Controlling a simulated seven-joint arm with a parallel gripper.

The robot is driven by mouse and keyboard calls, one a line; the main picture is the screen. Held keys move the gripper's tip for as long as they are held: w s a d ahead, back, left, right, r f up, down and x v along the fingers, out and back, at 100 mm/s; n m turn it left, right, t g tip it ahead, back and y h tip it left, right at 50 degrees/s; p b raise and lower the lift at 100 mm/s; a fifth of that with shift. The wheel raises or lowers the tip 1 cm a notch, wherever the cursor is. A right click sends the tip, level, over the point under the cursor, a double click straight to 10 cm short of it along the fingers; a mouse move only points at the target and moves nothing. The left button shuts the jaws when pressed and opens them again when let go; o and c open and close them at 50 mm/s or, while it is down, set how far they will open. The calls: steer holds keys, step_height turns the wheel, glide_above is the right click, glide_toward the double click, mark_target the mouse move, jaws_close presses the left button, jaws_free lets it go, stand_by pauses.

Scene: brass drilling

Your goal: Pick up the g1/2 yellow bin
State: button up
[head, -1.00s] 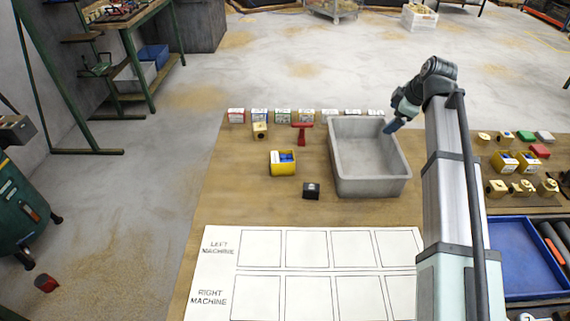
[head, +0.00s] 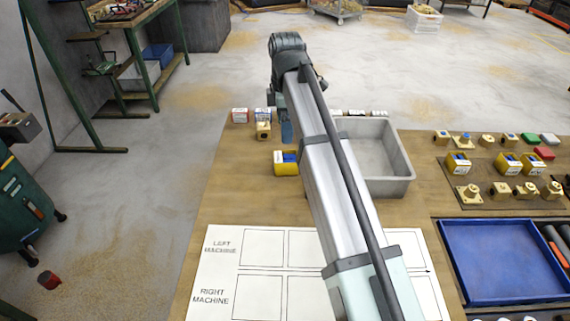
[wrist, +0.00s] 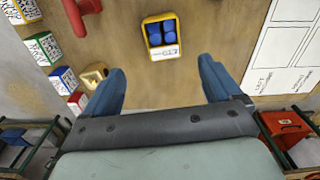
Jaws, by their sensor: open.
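A small yellow bin (head: 281,168) with blue pieces inside stands on the wooden table, left of the grey tray. In the wrist view the same bin (wrist: 149,46) is upright, ahead of my fingertips, with a white label too small to read. My gripper (wrist: 162,75) is open and empty, its two blue fingers apart and not touching the bin. In the head view my gripper (head: 286,131) is above the table, just beyond the bin.
A grey tray (head: 398,160) stands right of the bin, partly behind my arm. Labelled boxes (head: 240,115) line the far edge, with a brass part (head: 263,130) near them. A red object (wrist: 74,18) is at the wrist view's upper left. A marked white sheet (head: 222,262) lies nearer.

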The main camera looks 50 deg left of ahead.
glide_above(285, 161)
steer(key=s+d, duration=0.2)
steer(key=f, duration=0.8)
steer(key=shift+w+a+f, duration=0.2)
steer(key=shift+f, duration=0.1)
steer(key=shift+s+d+f, duration=0.1)
steer(key=shift+d+f, duration=0.05)
steer(key=shift+f, duration=2.45)
steer(key=shift+c, duration=0.4)
steer(key=c, duration=1)
steer(key=shift+r, duration=0.15)
